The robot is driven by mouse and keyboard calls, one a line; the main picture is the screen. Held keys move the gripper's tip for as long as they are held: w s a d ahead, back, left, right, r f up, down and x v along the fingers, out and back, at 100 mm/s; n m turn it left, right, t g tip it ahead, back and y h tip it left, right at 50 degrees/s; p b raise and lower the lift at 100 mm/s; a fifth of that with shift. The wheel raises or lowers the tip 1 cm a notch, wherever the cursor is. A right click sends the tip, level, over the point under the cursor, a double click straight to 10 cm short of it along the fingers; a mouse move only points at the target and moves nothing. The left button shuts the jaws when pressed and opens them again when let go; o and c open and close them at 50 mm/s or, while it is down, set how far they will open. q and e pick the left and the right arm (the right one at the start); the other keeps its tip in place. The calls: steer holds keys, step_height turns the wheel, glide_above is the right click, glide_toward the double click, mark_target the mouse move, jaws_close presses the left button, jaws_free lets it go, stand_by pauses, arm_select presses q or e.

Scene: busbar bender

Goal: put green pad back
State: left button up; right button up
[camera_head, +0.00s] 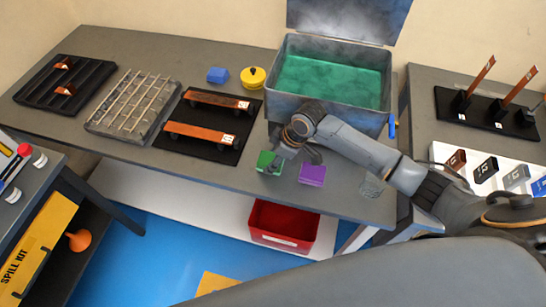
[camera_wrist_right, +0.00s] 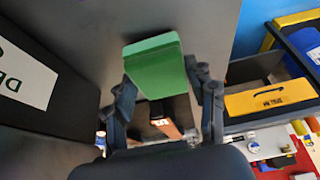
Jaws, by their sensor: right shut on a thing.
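The green pad (camera_head: 266,161) is a small green block near the front edge of the middle table. My right gripper (camera_head: 278,163) comes from the right and is shut on it. In the right wrist view the green pad (camera_wrist_right: 155,66) sits between the two fingers of my right gripper (camera_wrist_right: 163,77). Whether the pad touches the tabletop is hard to tell. A purple block (camera_head: 312,175) lies just right of the gripper, near the same edge. My left gripper is not in view.
A grey open-lidded bin (camera_head: 335,96) with green inside stands behind my arm. A blue block (camera_head: 217,75) and yellow round container (camera_head: 253,78) are at the back. A black mat (camera_head: 200,148) with copper bars lies left. A red crate (camera_head: 284,226) is below.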

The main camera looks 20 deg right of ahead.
steer(key=shift+f, duration=0.35)
steer(key=shift+f, duration=0.1)
steer(key=o, duration=1.1)
steer(key=b+v, duration=0.1)
steer(key=v, duration=1.1)
